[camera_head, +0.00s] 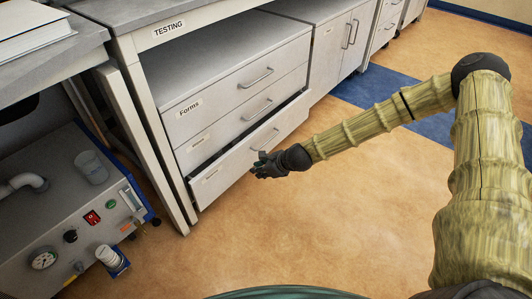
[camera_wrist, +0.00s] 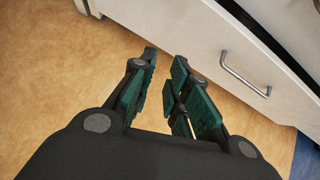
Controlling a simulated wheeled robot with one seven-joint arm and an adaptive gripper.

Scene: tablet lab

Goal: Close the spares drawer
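The bottom drawer (camera_head: 215,174) of the white drawer cabinet stands partly open, with a dark gap above its front. Its small label is too small to read. In the wrist view its pale front (camera_wrist: 178,24) and metal bar handle (camera_wrist: 245,75) show at the upper right. My gripper (camera_head: 262,167) is low, in front of this drawer near its handle. In the wrist view the green-padded fingertips (camera_wrist: 165,60) are partly apart with nothing between them, to the left of the handle. I cannot tell whether a finger touches the drawer front.
The two drawers above look shut; the top one (camera_head: 220,96) reads "Forms". A table leg (camera_head: 140,128) stands left of the cabinet, under the "TESTING" bench (camera_head: 140,22). A machine with gauges (camera_head: 60,225) sits at the lower left. The tan floor (camera_head: 300,225) before the drawers is clear.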

